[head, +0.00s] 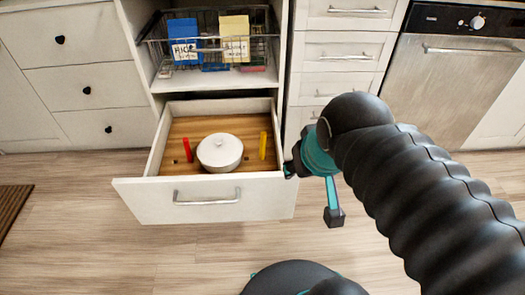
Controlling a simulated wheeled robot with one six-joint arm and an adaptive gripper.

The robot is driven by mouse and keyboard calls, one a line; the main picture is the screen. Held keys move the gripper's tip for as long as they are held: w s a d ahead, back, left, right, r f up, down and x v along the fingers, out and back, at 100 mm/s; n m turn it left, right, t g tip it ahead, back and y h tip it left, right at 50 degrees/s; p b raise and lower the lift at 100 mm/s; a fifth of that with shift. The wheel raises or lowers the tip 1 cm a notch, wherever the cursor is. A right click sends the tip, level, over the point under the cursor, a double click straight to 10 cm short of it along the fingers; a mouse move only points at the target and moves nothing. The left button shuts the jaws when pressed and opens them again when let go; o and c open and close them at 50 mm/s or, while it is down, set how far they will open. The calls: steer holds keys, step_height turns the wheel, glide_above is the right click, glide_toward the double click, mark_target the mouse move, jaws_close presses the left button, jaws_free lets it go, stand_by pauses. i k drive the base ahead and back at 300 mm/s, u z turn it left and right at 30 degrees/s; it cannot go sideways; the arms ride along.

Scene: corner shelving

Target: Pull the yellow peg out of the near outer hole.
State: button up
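The yellow peg (263,146) stands upright at the right of the open drawer (150,190), on its brown wooden floor (215,124). Its foot is small in view, so I cannot make out the hole around it. My gripper (289,170) is just right of the yellow peg, by the drawer's right side wall, and apart from the peg. Its fingers are small and dark, and I cannot tell whether they are open or shut. A red peg (187,150) stands at the left, leaning slightly.
Above the drawer, a shelf holds a wire basket (211,50) with a blue packet (184,40) and a yellow packet (235,38). Open floor lies in front of the drawer.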

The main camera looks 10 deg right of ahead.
mark_target(264, 136)
steer(key=u, duration=1.1)
steer(key=i, duration=0.5)
steer(key=z, duration=1.4)
